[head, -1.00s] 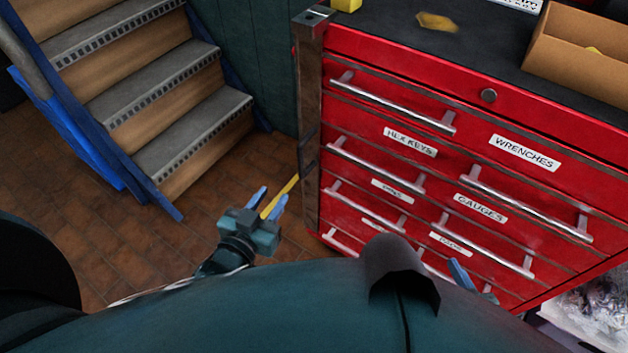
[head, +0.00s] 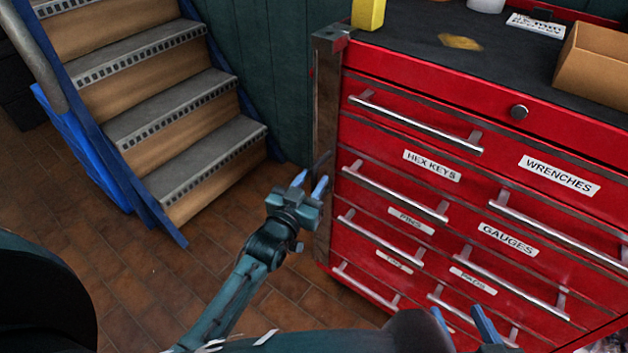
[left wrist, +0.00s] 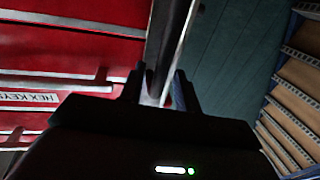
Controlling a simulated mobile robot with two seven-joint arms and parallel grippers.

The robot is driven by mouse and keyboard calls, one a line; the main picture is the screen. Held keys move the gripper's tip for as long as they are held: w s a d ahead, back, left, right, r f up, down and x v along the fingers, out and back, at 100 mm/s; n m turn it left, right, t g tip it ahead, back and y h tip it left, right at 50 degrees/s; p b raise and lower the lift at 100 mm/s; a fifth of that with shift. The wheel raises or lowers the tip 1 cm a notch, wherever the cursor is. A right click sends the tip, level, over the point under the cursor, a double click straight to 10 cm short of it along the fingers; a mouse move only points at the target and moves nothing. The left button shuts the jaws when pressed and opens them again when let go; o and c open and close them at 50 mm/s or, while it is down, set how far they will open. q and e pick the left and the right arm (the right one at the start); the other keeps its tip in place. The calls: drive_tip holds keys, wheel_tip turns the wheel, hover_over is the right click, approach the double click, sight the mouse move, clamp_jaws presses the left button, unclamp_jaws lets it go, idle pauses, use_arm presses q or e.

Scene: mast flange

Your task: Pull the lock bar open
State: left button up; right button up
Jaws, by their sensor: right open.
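The lock bar (head: 326,130) is a dark upright metal strip along the left front corner of the red tool cabinet (head: 420,85). My left gripper (head: 311,182) is beside its lower half, blue fingertips pointing up towards it. The left wrist view shows the bar (left wrist: 170,35) straight ahead, rising beyond the two dark fingers. A thin dark piece (head: 322,160) shows just above the fingertips. My right gripper (head: 462,322) is open at the bottom edge, low before the drawers, partly hidden.
Wooden stairs with a blue rail (head: 100,150) stand at the left. Brown tiled floor (head: 150,270) is clear between. A cardboard box (head: 595,65) is on top.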

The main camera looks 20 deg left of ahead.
use_arm(q)
drive_tip(key=shift+w+d, duration=0.1)
drive_tip(key=shift+w, duration=0.6)
drive_tip(key=shift+c, duration=0.4)
clamp_jaws()
